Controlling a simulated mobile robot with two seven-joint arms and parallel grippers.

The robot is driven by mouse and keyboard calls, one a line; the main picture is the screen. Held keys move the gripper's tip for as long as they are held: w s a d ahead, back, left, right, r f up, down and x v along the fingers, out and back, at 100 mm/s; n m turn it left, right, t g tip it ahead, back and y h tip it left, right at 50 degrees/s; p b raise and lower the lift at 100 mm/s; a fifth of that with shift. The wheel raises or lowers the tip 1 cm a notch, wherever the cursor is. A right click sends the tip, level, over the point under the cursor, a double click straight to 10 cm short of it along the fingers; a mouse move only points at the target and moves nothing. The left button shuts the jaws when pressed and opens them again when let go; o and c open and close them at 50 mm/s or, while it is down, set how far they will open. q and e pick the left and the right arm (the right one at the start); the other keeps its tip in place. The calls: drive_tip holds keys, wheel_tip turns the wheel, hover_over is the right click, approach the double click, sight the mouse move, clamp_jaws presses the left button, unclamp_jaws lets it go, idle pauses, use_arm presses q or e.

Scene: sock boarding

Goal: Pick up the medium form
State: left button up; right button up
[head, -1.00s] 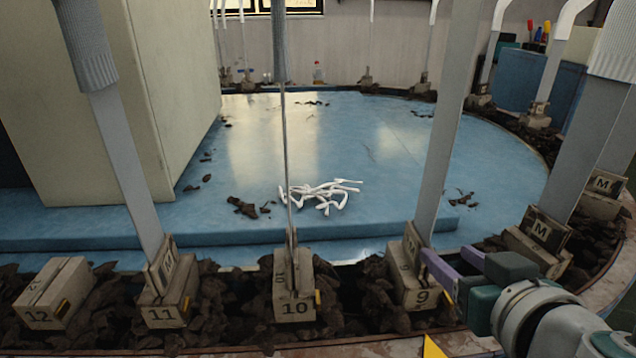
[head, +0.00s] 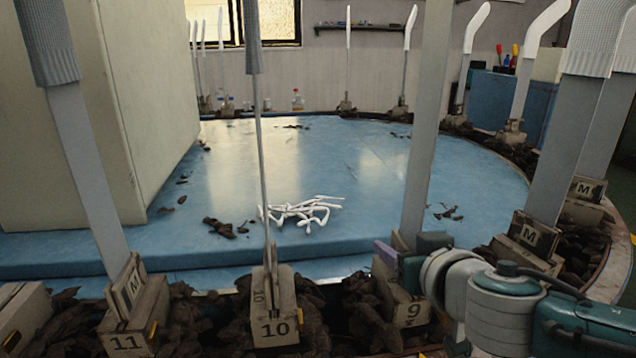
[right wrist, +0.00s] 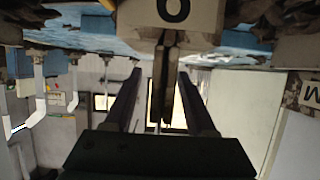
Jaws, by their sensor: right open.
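Flat upright forms stand in numbered blocks along the rim. The form in block 9 (head: 425,130) is a tall grey plate, its top cut off by the head view; its size tag is unreadable. My right gripper (head: 397,258), with purple fingers, is low at the foot of this form. In the right wrist view the right gripper (right wrist: 160,95) is open, with a narrow upright form (right wrist: 163,75) between its fingers, apparently not clamped. Forms tagged M stand in block 11 (head: 87,175) and at the right (head: 568,140). My left gripper is out of view.
The form in block 10 (head: 262,150) stands edge-on to the left. White tangled pieces (head: 300,211) lie on the blue round table (head: 350,170). A large pale box (head: 110,120) stands at the left. Dark rubble surrounds the blocks.

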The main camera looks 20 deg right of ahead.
drive_tip(key=shift+c, duration=0.3)
clamp_jaws()
idle(0.5)
